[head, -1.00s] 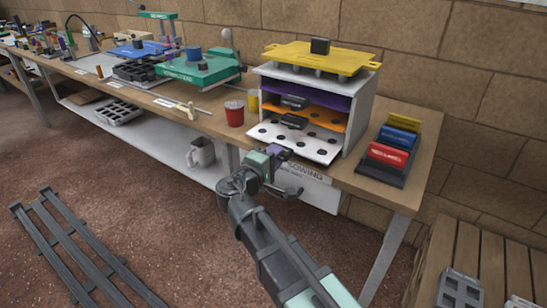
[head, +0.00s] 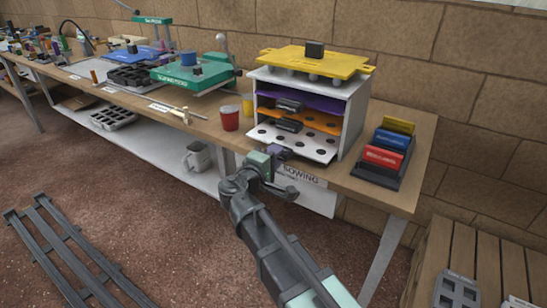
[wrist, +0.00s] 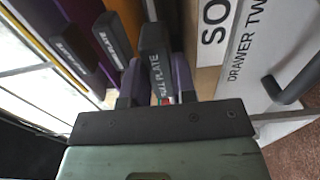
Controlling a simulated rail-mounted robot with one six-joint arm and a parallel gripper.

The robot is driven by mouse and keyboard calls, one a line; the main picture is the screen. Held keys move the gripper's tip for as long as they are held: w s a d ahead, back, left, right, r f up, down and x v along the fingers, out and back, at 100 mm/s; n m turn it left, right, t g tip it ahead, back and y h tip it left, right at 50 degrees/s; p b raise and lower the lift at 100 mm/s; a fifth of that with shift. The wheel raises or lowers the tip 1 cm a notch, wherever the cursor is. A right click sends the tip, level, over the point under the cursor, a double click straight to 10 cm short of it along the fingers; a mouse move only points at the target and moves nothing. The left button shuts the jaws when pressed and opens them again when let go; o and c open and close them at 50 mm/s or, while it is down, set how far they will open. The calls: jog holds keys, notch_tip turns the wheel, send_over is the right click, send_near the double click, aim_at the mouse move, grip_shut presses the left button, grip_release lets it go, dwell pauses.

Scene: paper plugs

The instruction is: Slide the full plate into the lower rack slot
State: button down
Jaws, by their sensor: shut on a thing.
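The full plate (head: 290,142) is white with dark holes. It lies flat, partly inside the lower slot of the white rack (head: 356,118), its front part sticking out over the bench edge. My gripper (head: 279,152) is at the plate's front edge, shut on its black handle. In the wrist view the handle (wrist: 155,52) reads "FULL PLATE" and stands between the purple fingers of my gripper (wrist: 157,88). The plate's back part is hidden inside the rack.
An orange plate (head: 322,124) and a purple plate (head: 325,104) with black handles sit in the slots above. A yellow plate (head: 345,62) lies on top. A red cup (head: 229,118) stands left, a block holder (head: 375,172) right. A drawer handle (wrist: 290,88) is close to my gripper.

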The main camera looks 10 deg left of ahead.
jog(key=shift+x, duration=2.6)
jog(key=c, duration=0.8)
grip_release()
jog(key=shift+c, duration=0.2)
jog(key=shift+v, duration=2.8)
